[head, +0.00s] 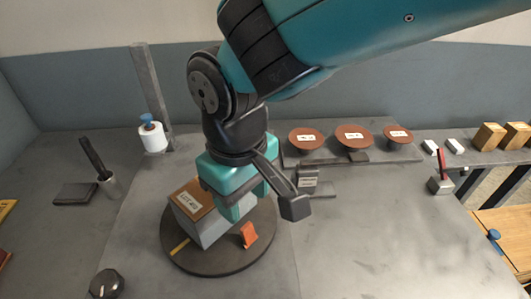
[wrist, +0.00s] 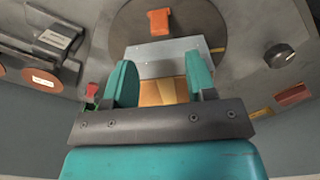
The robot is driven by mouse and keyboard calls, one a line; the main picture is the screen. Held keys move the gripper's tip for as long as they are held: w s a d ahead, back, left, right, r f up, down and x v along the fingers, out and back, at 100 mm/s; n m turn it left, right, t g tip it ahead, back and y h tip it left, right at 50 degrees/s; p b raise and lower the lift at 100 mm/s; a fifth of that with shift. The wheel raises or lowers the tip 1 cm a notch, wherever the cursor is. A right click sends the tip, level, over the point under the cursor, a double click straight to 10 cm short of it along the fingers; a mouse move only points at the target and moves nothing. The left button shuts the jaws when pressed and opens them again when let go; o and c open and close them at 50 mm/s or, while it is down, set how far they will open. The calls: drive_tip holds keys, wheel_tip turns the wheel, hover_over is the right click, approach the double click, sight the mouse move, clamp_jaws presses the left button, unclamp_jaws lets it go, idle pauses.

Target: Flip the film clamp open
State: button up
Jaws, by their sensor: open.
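An orange upright piece (head: 249,235), which looks like the film clamp, stands on the dark round turntable (head: 190,262) in front of the boxed load. It also shows in the wrist view (wrist: 159,22), beyond the box. Whether it is open or shut is hard to tell. The grey box (head: 212,229) with a brown, labelled top (head: 187,204) sits on the turntable. My gripper (head: 238,208) points down over the box's right side, behind the orange piece. In the wrist view my gripper (wrist: 161,84) has its teal fingers apart, with the box seen between and beyond them.
A white film roll (head: 153,138) with a blue top stands by a grey post at the back left. A black knob (head: 106,284) is at the front left. Brown discs (head: 354,136) line the back, and a red-levered block (head: 440,184) is at right. The table's right-front area is clear.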

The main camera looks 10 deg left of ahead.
sight(247, 226)
wheel_tip(247, 226, down, 8)
drive_tip(key=shift+f, duration=0.2)
drive_tip(key=shift+c, duration=0.2)
